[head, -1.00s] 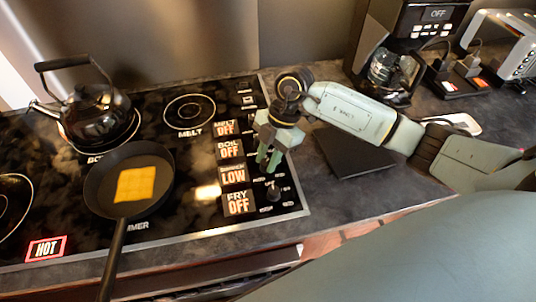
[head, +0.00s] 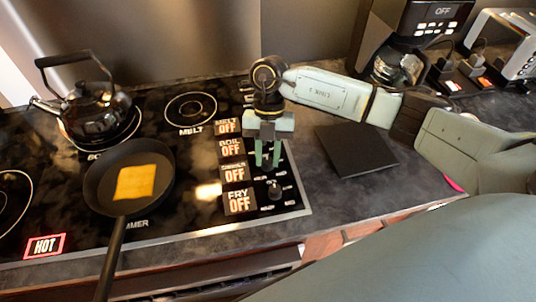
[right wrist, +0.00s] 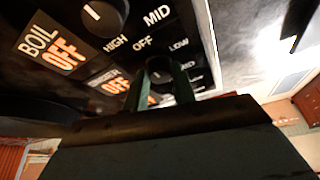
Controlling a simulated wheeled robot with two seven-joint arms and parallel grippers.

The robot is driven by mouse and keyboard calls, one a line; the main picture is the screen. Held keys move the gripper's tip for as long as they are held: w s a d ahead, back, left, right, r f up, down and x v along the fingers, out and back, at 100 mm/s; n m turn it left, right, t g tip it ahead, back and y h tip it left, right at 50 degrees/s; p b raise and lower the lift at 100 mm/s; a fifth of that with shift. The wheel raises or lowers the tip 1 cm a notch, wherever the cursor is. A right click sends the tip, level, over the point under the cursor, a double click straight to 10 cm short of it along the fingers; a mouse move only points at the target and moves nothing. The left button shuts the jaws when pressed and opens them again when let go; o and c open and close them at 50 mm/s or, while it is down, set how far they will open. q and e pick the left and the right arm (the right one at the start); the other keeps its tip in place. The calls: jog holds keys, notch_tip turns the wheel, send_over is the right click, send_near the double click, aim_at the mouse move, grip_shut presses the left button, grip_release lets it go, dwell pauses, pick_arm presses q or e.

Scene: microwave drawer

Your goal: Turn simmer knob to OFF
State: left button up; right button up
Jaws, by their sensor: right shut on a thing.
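My right gripper (head: 267,162) points down over the knob column at the right side of the black cooktop (head: 205,155). In the right wrist view its fingers (right wrist: 159,88) are shut on the small dark simmer knob (right wrist: 158,66), one on each side. In the head view the gripper hides most of that knob. The simmer display (head: 234,173) reads OFF, and it also shows orange OFF letters in the right wrist view (right wrist: 116,86). My left gripper is not in view.
The fry knob (head: 274,190) sits just in front of the gripper, and the boil knob (right wrist: 103,14) is beside it. A pan (head: 101,188) with a yellow slice and a kettle (head: 95,108) stand at left. A dark flat board (head: 356,148) lies at right.

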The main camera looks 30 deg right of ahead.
dwell(0.4)
jog(key=o, duration=1)
jog(key=v, duration=1.3)
jog(key=shift+r+b, duration=0.3)
jog(key=shift+b, duration=0.05)
